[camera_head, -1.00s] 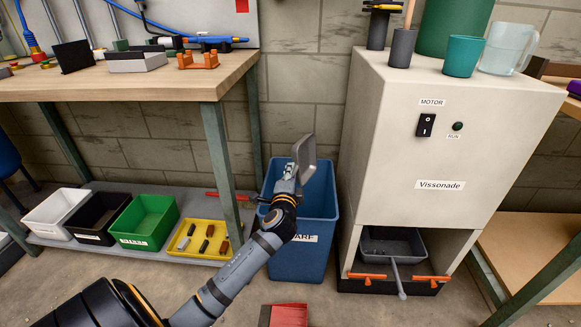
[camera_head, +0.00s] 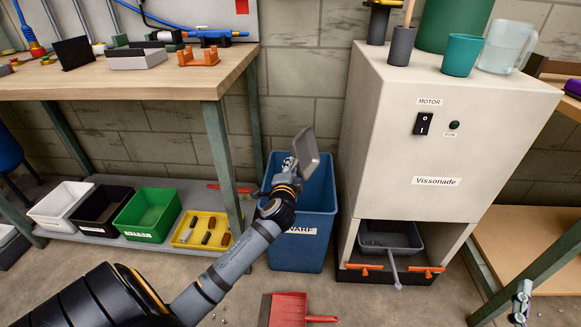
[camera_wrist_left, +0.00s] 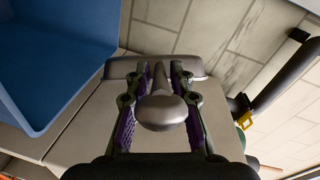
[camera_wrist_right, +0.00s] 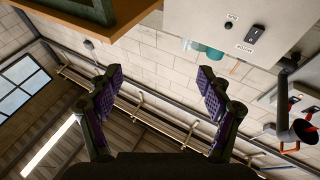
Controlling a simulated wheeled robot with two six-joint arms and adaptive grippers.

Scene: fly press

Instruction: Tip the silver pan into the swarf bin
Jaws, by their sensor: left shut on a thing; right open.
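My left gripper (camera_head: 291,172) is shut on the handle of the silver pan (camera_head: 308,150). The pan is steeply tilted, nearly on edge, over the open top of the blue swarf bin (camera_head: 302,248). In the left wrist view the pan's handle (camera_wrist_left: 162,111) lies between the fingers, the pan's rim (camera_wrist_left: 118,69) shows beyond, and the bin (camera_wrist_left: 55,60) is at the left. I cannot see whether anything is in the pan or the bin. My right gripper (camera_head: 521,303) is at the lower right, away from the bin; its fingers are apart and empty in the right wrist view (camera_wrist_right: 157,92).
The white Vissonade cabinet (camera_head: 440,150) stands right of the bin; a dark grey tray (camera_head: 390,238) with a long handle sits in its lower opening. A bench leg (camera_head: 222,165) is close at the left. A red dustpan (camera_head: 287,309) lies on the floor in front.

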